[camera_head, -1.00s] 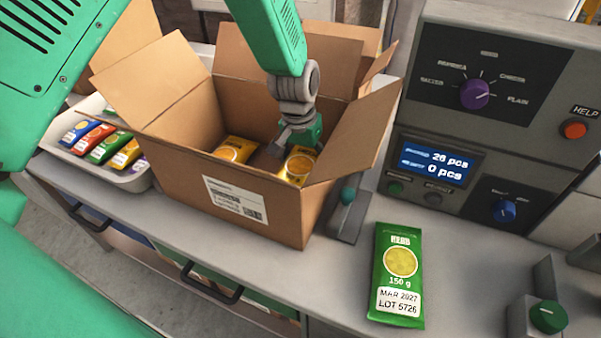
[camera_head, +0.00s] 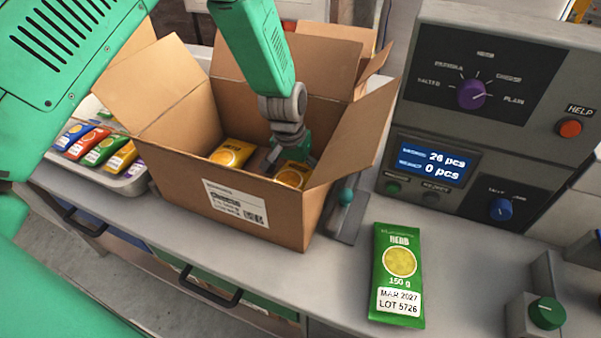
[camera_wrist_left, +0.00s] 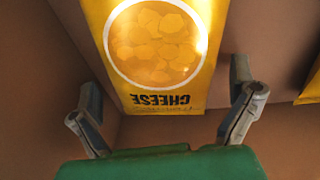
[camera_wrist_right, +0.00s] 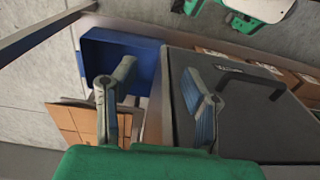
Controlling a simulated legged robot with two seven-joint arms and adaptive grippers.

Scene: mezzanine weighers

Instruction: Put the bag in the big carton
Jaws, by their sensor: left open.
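The big carton (camera_head: 170,143) stands open on the counter with its flaps spread. Two yellow bags are inside: one at the left (camera_head: 234,153) and one at the right (camera_head: 292,176). My left gripper (camera_head: 280,163) is down inside the carton by the right bag. In the left wrist view a yellow bag marked CHEESE (camera_wrist_left: 155,50) lies past the open fingers, which stand apart with no visible grip on it. A green herb bag (camera_head: 398,272) lies on the counter right of the carton. My right gripper (camera_wrist_right: 158,85) shows open and empty in its wrist view.
A white tray (camera_head: 128,186) with several coloured bags stands left of the carton. A grey weigher panel with a display (camera_head: 433,160) and knobs stands at the right.

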